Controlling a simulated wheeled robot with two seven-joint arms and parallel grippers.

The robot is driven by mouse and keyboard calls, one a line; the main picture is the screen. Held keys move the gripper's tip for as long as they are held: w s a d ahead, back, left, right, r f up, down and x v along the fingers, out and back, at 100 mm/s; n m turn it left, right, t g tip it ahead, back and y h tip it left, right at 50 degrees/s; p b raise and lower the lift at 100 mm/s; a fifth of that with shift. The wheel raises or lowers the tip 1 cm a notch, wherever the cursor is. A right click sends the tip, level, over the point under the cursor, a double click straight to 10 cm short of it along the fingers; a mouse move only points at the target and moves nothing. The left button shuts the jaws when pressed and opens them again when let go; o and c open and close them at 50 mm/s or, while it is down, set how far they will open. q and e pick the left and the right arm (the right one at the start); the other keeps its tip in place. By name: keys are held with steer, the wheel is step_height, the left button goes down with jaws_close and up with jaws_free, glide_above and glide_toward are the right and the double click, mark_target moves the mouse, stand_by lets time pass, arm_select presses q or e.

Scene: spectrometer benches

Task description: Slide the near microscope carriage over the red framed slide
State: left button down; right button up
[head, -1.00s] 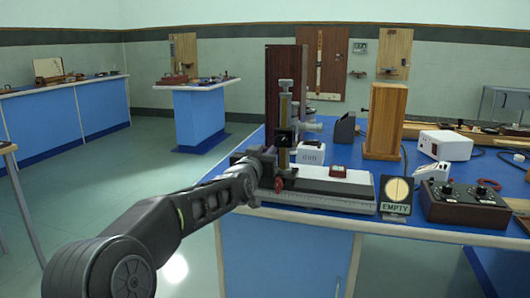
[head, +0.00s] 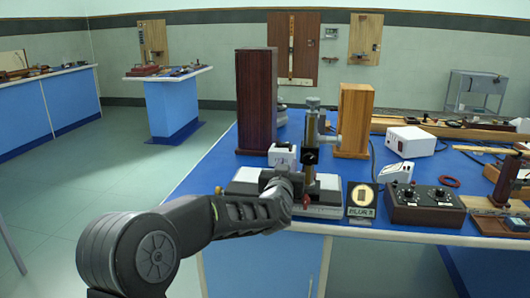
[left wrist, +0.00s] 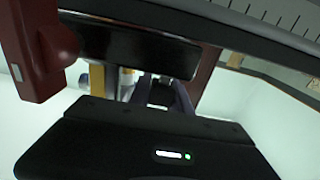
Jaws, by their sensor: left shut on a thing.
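The near microscope carriage (head: 311,155) stands upright on the white and dark rail bench (head: 245,182) at the table's near edge. It has a grey tube, a brass-coloured column and a red knob at its foot. My left gripper (head: 288,187) is shut on the carriage's low part, reaching from the left. The red framed slide does not show; the carriage and my gripper cover the middle of the bench. The left wrist view shows a ruled scale (left wrist: 275,14) close up.
A dark wooden block (head: 256,100) and a lighter one (head: 354,120) stand behind. A white box (head: 283,155) is just behind the bench. A control box with two dials (head: 422,205) stands right of the plate. Blue tabletop is bare at the left (head: 208,175).

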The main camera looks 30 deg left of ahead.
arm_select(q)
steer(key=shift+a, duration=0.15)
steer(key=c, duration=1.2)
jaws_free()
steer(key=shift+s, duration=0.1)
steer(key=v, duration=0.7)
steer(key=shift+s, duration=0.35)
